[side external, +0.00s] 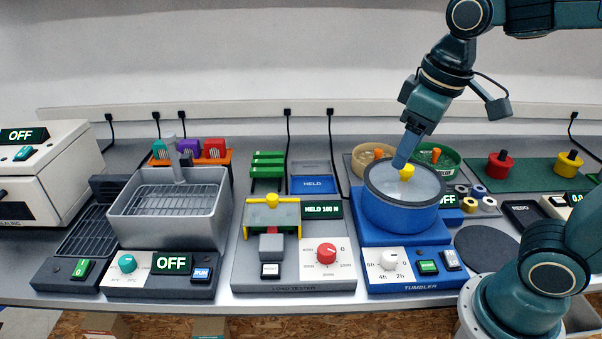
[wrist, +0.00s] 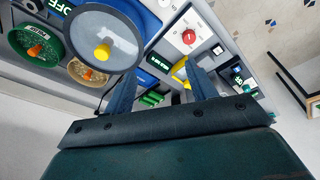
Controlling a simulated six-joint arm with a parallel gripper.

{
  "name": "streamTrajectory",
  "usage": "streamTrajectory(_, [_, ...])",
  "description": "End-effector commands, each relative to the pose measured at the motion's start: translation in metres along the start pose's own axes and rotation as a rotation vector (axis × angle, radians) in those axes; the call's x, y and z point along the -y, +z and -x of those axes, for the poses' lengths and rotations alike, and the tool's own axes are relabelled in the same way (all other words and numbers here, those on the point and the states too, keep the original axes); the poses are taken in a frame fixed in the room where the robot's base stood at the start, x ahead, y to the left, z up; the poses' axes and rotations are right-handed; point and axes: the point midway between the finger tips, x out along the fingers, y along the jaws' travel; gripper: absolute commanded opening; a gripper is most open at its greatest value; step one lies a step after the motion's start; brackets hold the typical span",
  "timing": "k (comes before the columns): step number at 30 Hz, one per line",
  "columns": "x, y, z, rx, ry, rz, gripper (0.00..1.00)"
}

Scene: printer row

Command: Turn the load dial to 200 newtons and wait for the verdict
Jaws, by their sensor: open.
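The load tester (side external: 246,278) stands in the middle of the bench. Its red load dial (side external: 326,253) sits at its front right, ringed by small newton marks; I cannot tell which mark it points to. The dial also shows in the wrist view (wrist: 189,36). The tester's display (side external: 322,209) is lit green and seems to read "HELD 100 N". A yellow clamp frame (side external: 271,201) stands at its back. My gripper (side external: 404,160) is open and empty, above the tumbler, to the right of and higher than the dial. Its two fingers show apart in the wrist view (wrist: 160,72).
The blue tumbler (side external: 400,215) with its grey lid and yellow knob stands right of the tester. A grey basket washer (side external: 170,218) stands to the left. Green parts (side external: 267,165) and a blue tray marked HELD (side external: 313,184) lie behind the tester.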

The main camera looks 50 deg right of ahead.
Motion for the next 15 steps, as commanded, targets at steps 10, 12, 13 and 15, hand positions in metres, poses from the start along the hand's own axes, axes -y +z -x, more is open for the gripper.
streamTrajectory(10, [0.015,-0.052,-0.025,0.191,-0.004,0.123,0.57])
streamTrajectory(12, [0.020,-0.061,-0.032,0.228,-0.006,0.147,0.57])
streamTrajectory(13, [0.022,-0.065,-0.035,0.243,-0.006,0.158,0.57])
streamTrajectory(15, [0.028,-0.074,-0.043,0.282,-0.008,0.181,0.57])
